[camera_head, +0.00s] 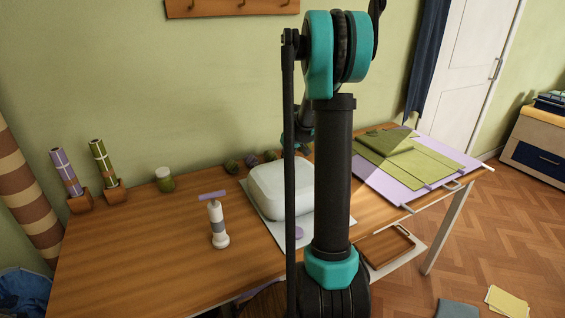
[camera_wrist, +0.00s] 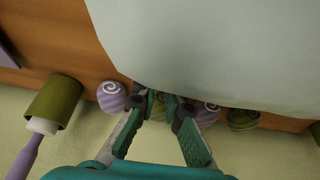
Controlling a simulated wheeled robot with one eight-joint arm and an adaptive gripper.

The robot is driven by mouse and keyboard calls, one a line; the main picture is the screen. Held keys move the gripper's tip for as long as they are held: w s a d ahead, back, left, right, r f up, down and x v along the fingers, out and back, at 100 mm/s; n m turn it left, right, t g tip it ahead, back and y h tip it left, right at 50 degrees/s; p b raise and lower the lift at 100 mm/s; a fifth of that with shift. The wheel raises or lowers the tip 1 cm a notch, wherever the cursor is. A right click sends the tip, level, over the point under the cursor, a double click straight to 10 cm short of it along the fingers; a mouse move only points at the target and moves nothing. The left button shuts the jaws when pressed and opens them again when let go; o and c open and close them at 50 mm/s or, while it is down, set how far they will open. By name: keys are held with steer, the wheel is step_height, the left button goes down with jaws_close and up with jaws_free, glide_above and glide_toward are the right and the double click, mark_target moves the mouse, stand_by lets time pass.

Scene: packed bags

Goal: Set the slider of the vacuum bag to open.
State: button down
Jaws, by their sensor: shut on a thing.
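The vacuum bag (camera_head: 280,188) is a pale, puffed-up bag on the wooden table, partly behind my arm in the head view. In the wrist view it fills the upper right as a smooth pale surface (camera_wrist: 225,45). My gripper (camera_wrist: 168,100) is at the bag's edge on the wall side, with its teal and dark fingers drawn together on something small there. This spot fits the bag's slider, but the fingers cover it and its setting cannot be read. In the head view my arm hides the fingertips.
Swirled balls (camera_wrist: 111,96) lie close beside my fingers. An olive cylinder (camera_wrist: 55,100) stands nearby in the wrist view. A white pump (camera_head: 218,225) with a purple handle and a green jar (camera_head: 165,182) stand left of the bag. Flat green and lilac pieces (camera_head: 410,163) lie to the right.

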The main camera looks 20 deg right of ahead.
steer(key=c, duration=1.6)
jaws_free()
steer(key=v, duration=1.2)
